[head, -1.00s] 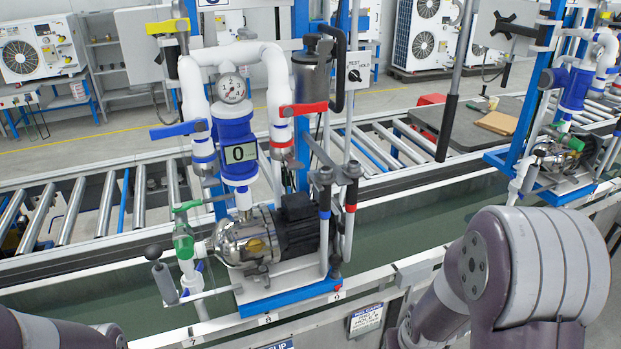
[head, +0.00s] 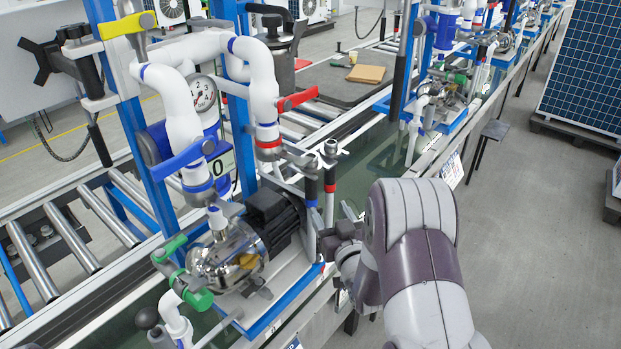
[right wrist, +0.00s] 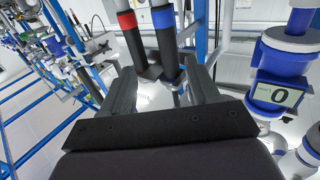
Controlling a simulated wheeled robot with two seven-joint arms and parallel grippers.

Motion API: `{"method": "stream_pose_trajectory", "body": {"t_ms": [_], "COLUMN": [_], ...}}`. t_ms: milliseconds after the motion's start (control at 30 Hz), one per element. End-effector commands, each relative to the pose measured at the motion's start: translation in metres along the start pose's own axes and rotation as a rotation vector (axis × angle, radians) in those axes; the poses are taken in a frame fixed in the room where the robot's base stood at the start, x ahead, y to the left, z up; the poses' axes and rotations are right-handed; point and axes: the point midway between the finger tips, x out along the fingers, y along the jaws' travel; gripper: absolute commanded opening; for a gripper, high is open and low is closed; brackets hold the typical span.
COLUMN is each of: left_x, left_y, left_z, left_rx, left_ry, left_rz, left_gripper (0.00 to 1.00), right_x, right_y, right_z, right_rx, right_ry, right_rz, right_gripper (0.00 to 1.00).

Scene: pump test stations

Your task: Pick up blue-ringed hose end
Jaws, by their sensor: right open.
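The blue-ringed hose end (head: 311,204) hangs at the front right of the pump, a dark sleeve with a blue band. The red-ringed hose end (head: 330,188) hangs beside it. In the right wrist view the blue-ringed hose end (right wrist: 164,20) is near the middle, its dark sleeve between or just beyond my fingers. The red-ringed one (right wrist: 128,22) is left of it, close to the left finger. My right gripper (right wrist: 162,75) is open. In the head view my right gripper (head: 338,238) is just right of the hoses, partly hidden by my wrist. My left gripper is out of view.
The pump (head: 228,256) stands left of my right gripper on a blue-edged base, with white pipes (head: 178,110) and a red-handled valve (head: 297,99) above. A roller conveyor (head: 75,235) runs behind. Another pump station is farther right. The aisle floor (head: 530,220) is open.

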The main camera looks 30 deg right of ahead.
Motion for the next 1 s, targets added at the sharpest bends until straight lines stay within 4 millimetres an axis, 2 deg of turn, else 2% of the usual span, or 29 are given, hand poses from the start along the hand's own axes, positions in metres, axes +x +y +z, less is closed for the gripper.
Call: {"method": "stream_pose_trajectory", "body": {"t_ms": [100,333,500,600,800,867,1000], "left_x": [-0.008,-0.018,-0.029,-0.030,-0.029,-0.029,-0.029], "left_y": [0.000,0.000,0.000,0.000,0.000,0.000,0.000], "left_z": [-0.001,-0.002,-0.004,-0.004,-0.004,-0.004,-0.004], "left_rx": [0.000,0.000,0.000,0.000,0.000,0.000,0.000], "left_ry": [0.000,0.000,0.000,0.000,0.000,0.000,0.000], "left_rz": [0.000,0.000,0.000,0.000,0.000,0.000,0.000], "left_gripper": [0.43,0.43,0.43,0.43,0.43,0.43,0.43], "right_x": [0.028,0.059,0.091,0.100,0.101,0.101,0.101], "right_y": [-0.001,-0.002,-0.004,-0.004,-0.004,-0.004,-0.004], "right_z": [-0.002,-0.004,-0.005,-0.002,-0.002,-0.002,-0.002], "right_rx": [0.000,0.001,0.001,0.001,0.001,0.001,0.001], "right_ry": [-0.002,-0.003,-0.002,-0.005,-0.004,-0.004,-0.004], "right_rz": [-0.003,-0.001,-0.001,0.000,0.000,0.000,0.000], "right_gripper": [0.61,0.61,0.61,0.61,0.61,0.44,0.00]}}
